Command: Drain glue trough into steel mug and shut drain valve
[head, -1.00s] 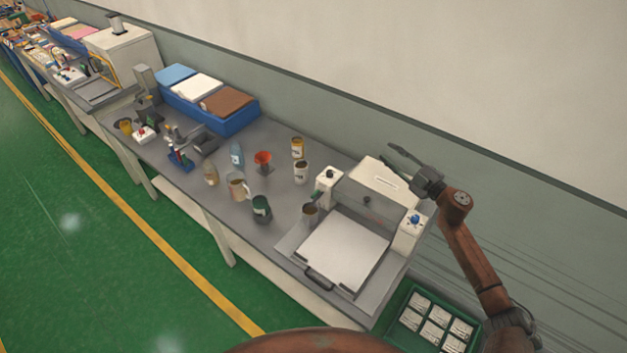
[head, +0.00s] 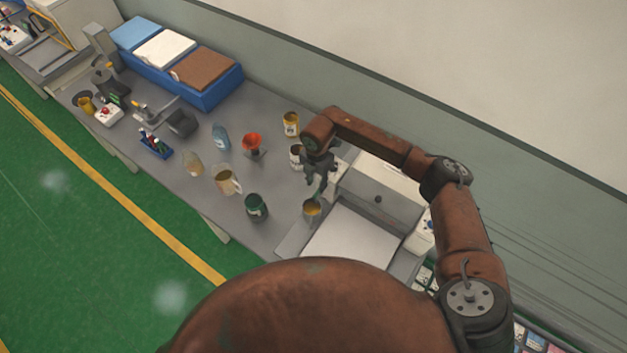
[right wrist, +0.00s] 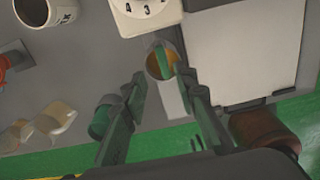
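A small grey mug (head: 312,210) stands at the left edge of the press machine, upright, with something amber inside. It also shows in the right wrist view (right wrist: 158,72), where a green strip lies across its opening; I cannot tell whether this is a lever or a stream. My right gripper (head: 318,188) is just above the mug. In the right wrist view its two fingers (right wrist: 163,82) are apart, with nothing between them, pointing toward the mug. The trough and drain valve cannot be clearly made out; my right arm covers part of the machine (head: 378,180). My left gripper is not in view.
A dial box (right wrist: 148,12) is beside the mug, and a white plate (head: 350,237) lies right of it. A green jar (head: 256,207), a beaker (head: 227,181), a red funnel (head: 252,143) and a white can (right wrist: 38,12) stand left. Blue bins (head: 195,92) are farther back.

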